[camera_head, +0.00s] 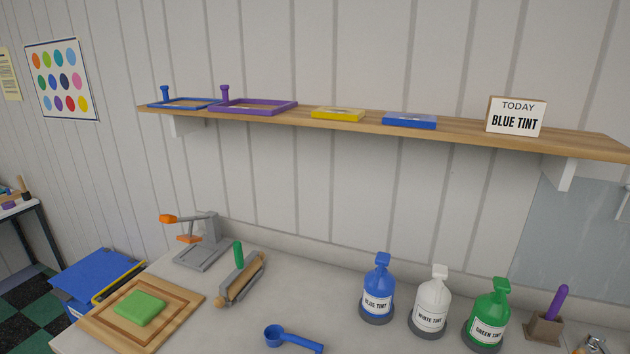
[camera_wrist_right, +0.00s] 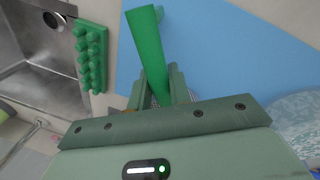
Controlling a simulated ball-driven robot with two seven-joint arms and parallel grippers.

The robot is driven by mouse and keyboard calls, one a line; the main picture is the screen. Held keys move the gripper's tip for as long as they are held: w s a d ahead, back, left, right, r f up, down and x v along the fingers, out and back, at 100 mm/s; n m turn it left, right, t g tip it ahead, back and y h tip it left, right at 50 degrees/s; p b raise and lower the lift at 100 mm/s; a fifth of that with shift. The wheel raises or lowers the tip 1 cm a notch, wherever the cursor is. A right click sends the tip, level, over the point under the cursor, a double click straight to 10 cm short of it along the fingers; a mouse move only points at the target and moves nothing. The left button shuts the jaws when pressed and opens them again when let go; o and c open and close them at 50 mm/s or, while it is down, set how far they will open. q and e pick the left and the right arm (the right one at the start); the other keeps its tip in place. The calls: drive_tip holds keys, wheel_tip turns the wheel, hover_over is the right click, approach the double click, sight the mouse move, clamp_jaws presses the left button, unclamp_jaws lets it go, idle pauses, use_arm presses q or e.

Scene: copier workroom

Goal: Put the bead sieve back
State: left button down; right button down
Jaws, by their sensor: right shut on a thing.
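In the right wrist view my right gripper (camera_wrist_right: 161,80) is shut on a long flat green handle (camera_wrist_right: 150,45). I take this to be the handle of the bead sieve. A small grey mesh-like patch shows by the fingers, but most of the sieve is hidden behind the gripper. A flat blue surface (camera_wrist_right: 225,55) lies beyond it. I cannot tell whether the sieve touches it. Neither gripper shows in the head view, and my left gripper is in no view.
A green knobbed strip (camera_wrist_right: 92,58) lies beside a metal sink (camera_wrist_right: 35,70). In the head view, a wall shelf (camera_head: 465,129) holds frames, small blocks and a sign (camera_head: 515,117). Below, the counter (camera_head: 315,300) holds tint bottles (camera_head: 378,290), a press (camera_head: 205,240) and a blue scoop (camera_head: 290,339).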

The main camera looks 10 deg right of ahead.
drive_tip(key=shift+f, duration=0.3)
drive_tip(key=c, duration=0.9)
unclamp_jaws()
wheel_tip(320, 180, up, 16)
drive_tip(key=a+p, duration=0.2)
drive_tip(key=p, duration=0.2)
drive_tip(key=shift+s+a+p, duration=0.15)
drive_tip(key=shift+a+p, duration=0.2)
drive_tip(key=shift+p, duration=0.05)
